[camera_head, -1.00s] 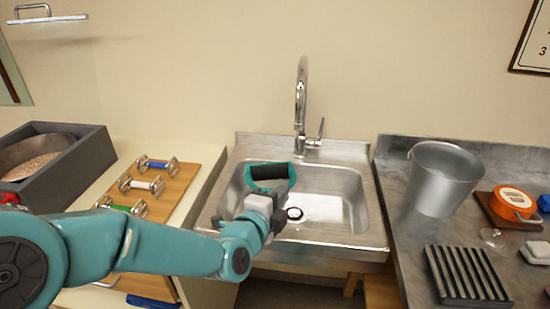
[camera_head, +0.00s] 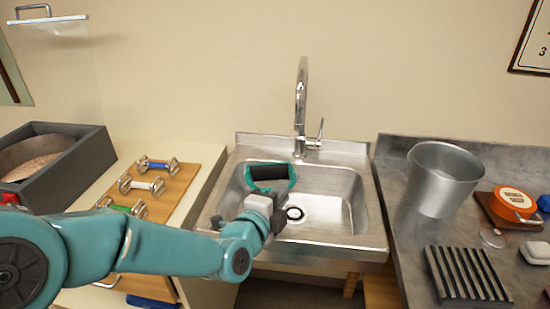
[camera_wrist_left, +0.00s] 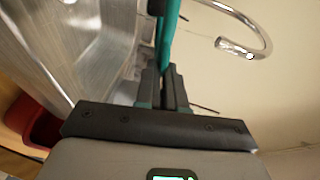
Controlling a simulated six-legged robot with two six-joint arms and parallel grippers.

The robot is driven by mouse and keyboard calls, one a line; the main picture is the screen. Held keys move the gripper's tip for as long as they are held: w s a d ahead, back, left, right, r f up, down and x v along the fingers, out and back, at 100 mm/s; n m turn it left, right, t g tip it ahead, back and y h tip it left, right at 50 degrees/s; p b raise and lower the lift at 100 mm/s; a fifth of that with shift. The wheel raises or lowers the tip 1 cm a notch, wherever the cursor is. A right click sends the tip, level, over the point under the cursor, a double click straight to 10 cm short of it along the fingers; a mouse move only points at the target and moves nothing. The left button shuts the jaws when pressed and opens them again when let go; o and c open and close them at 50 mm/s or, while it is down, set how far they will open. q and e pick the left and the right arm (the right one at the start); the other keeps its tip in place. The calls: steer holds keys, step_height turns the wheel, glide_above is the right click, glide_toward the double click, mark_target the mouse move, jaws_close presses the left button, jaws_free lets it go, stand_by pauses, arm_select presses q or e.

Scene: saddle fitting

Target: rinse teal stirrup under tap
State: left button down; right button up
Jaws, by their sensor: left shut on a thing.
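The teal stirrup (camera_head: 272,173) with its black tread is held over the left part of the steel sink basin. My left gripper (camera_head: 268,200) is shut on it; in the left wrist view the gripper's jaws (camera_wrist_left: 164,88) close on the teal stirrup (camera_wrist_left: 168,35). The chrome tap (camera_head: 301,95) rises behind the sink (camera_head: 347,240), to the right of the stirrup. The tap's spout end also shows in the left wrist view (camera_wrist_left: 235,48), apart from the stirrup. My right gripper is not in view.
A metal bucket (camera_head: 440,180), a dark slatted rack (camera_head: 466,275) and an orange round item (camera_head: 515,201) stand on the right counter. A wooden board (camera_head: 185,195) with several coloured-grip metal pieces and a grey box (camera_head: 90,160) are on the left. The right half of the basin is clear.

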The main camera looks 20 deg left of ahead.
arm_select(q)
steer(key=s+r+p, duration=0.3)
steer(key=s+r, duration=0.1)
steer(key=s, duration=0.1)
steer(key=shift+d, duration=0.35)
